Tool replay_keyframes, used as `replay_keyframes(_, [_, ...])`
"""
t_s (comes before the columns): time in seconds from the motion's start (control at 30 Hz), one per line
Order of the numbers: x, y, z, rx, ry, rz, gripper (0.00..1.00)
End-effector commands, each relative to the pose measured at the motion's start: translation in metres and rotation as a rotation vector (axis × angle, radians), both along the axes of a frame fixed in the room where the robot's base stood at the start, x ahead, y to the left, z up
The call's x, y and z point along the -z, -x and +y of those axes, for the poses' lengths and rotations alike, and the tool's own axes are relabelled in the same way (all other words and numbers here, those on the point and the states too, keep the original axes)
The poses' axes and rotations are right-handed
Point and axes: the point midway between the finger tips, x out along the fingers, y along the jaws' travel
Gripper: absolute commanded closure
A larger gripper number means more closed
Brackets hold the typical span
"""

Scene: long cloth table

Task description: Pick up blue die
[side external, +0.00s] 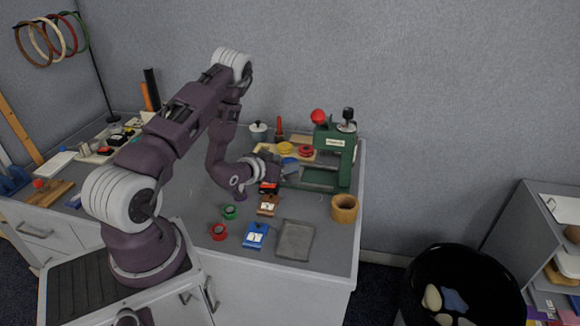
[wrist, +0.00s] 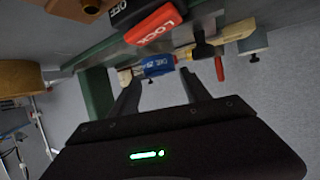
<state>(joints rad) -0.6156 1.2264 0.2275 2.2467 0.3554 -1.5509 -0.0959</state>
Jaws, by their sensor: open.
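The blue die (wrist: 157,66) is a small round piece with pale lettering, in the wrist view just beyond my fingertips. In the side external view, the blue die (side external: 287,161) sits at the wooden tray (side external: 262,149), near a yellow piece (side external: 285,148) and a red piece (side external: 306,151). My gripper (wrist: 160,79) is open and empty, its two fingers pointing toward the blue die, which appears between the tips. A small gap seems to remain. In the side external view, my gripper (side external: 290,170) is beside the green press, its fingers hard to make out.
The green press (side external: 337,150) stands close to the right of my gripper. A black and red lock switch (wrist: 150,22) is near the fingers. A wooden cup (side external: 344,208), a blue block (side external: 255,235) and a grey pad (side external: 295,240) are toward the table's front edge.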

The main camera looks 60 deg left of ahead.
Motion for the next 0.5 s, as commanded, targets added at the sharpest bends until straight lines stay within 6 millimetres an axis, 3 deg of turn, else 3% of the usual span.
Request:
replay_keyframes(0.4, [0.03,-0.054,0.023,0.001,0.0,-0.003,0.45])
replay_keyframes(0.5, [0.032,-0.058,0.025,0.001,0.002,-0.002,0.45])
